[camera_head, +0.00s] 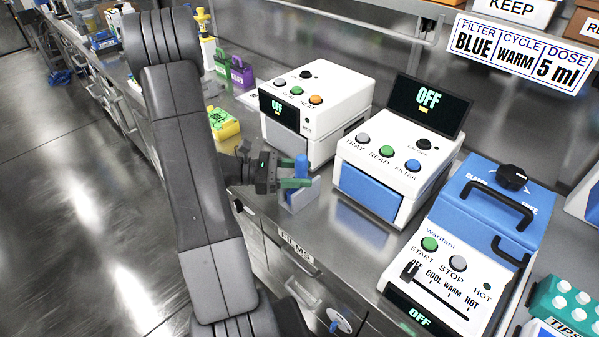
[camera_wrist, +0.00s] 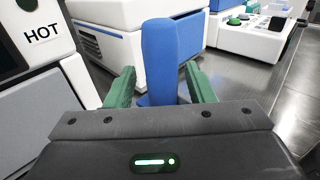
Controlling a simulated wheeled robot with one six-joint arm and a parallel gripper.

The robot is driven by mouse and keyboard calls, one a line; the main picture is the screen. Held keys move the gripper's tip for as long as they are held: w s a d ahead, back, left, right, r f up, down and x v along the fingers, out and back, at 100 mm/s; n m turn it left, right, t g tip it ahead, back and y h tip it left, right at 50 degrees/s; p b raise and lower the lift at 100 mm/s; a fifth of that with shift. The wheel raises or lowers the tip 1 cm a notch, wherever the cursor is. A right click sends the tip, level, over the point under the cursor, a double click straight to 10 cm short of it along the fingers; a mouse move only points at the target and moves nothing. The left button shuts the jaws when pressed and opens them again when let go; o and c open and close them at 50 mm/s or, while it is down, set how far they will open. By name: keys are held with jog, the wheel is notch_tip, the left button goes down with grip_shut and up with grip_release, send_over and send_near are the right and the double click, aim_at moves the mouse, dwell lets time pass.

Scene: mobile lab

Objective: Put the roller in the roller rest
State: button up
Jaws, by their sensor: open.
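The blue handle of what looks like the roller (camera_head: 301,166) stands upright near the bench's front edge. It also shows upright in the wrist view (camera_wrist: 160,55). A light grey bracket (camera_head: 302,197), which may be the roller rest, is right below and beside it; I cannot tell how the two are joined. My gripper (camera_head: 296,172) is at the handle with its green fingers open on either side. In the wrist view my gripper (camera_wrist: 160,80) shows gaps between the fingers and the handle. The roller's lower part is hidden behind my gripper body.
Behind the handle are a white machine with a screen (camera_head: 315,105) and one with a blue front (camera_head: 380,190). A blue-topped heater (camera_head: 460,250) stands to the right. A yellow item (camera_head: 224,123) lies to the left. Bare bench lies between the handle and the blue-fronted machine.

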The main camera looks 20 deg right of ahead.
jog(key=v, duration=1.2)
jog(key=shift+r+b, duration=0.2)
jog(key=shift+b, duration=0.2)
dwell(0.7)
